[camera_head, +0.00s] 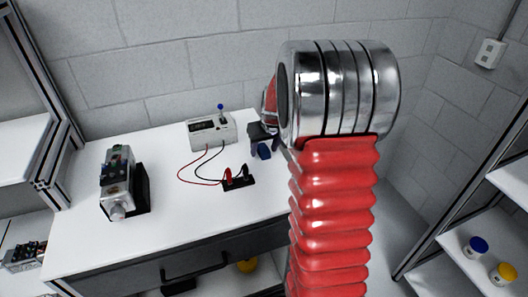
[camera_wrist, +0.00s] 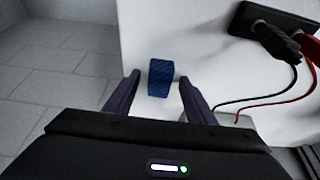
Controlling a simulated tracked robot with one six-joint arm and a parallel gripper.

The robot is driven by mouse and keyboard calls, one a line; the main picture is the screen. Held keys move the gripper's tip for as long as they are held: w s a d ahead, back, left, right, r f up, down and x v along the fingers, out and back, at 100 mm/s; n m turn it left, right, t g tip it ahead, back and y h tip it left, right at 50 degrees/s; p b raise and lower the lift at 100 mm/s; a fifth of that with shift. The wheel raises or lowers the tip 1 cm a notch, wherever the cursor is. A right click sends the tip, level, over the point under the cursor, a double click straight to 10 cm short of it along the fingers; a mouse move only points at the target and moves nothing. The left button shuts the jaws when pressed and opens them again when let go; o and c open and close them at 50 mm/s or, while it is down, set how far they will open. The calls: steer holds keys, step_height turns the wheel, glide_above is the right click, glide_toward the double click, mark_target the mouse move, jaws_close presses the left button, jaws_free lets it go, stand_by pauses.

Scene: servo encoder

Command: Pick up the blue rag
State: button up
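The blue rag (camera_wrist: 160,77) lies on the white table, a small folded block with a woven texture. In the wrist view it is between and slightly beyond the two dark fingertips of my gripper (camera_wrist: 157,79). The fingers are spread apart, with white table showing on both sides of the rag, so the gripper is open and empty. In the head view the rag (camera_head: 264,151) shows just below my gripper (camera_head: 265,143), which is partly hidden behind my red and metal arm. I cannot tell the gap in height.
A white meter box (camera_head: 211,131) with red and black leads stands to the left. A dark plug block (camera_head: 238,183) lies in front of it. A servo device (camera_head: 118,183) sits at the table's left. The rag is near the table's edge. Shelves (camera_head: 487,238) stand at right.

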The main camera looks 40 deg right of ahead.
mark_target(264, 150)
steer(key=c, duration=1)
step_height(264, 150, up, 10)
stand_by(0.4)
stand_by(0.3)
steer(key=o, duration=0.4)
steer(key=shift+c, duration=0.2)
steer(key=shift+r, duration=0.1)
steer(key=c, duration=0.3)
